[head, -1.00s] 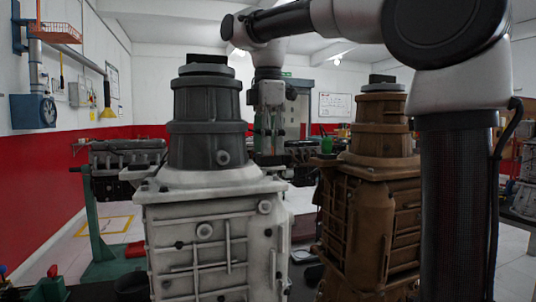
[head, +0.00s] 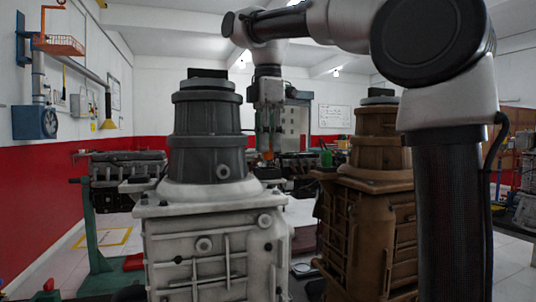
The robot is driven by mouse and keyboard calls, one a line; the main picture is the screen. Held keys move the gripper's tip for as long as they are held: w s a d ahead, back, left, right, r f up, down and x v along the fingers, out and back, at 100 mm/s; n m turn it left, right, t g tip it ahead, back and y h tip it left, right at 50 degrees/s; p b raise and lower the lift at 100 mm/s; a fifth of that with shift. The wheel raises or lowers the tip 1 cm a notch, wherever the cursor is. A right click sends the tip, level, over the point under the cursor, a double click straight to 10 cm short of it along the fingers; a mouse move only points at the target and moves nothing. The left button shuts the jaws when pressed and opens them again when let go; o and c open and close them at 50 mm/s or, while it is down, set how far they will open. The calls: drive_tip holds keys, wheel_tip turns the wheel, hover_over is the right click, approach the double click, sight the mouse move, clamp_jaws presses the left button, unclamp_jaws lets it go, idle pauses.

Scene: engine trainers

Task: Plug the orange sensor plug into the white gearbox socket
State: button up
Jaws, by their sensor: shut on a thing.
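The white gearbox (head: 215,240) stands upright in the centre-left, with a dark grey bell-shaped top (head: 207,130). My gripper (head: 267,148) hangs pointing down, just right of that dark top and seemingly beyond it. A small orange piece, the orange sensor plug (head: 267,155), shows between its fingertips, and the fingers are shut on it. The plug is apart from the near face of the white gearbox. Round bosses show on the gearbox's front and top; I cannot tell which, if any, is the socket.
A brown gearbox (head: 375,220) stands close on the right, with a narrow gap to the white one. A dark engine on a green stand (head: 93,225) is at the left. Red-and-white walls and benches lie behind.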

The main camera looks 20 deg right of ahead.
wheel_tip(320, 180, up, 6)
drive_tip(key=shift+r, duration=0.15)
idle(0.5)
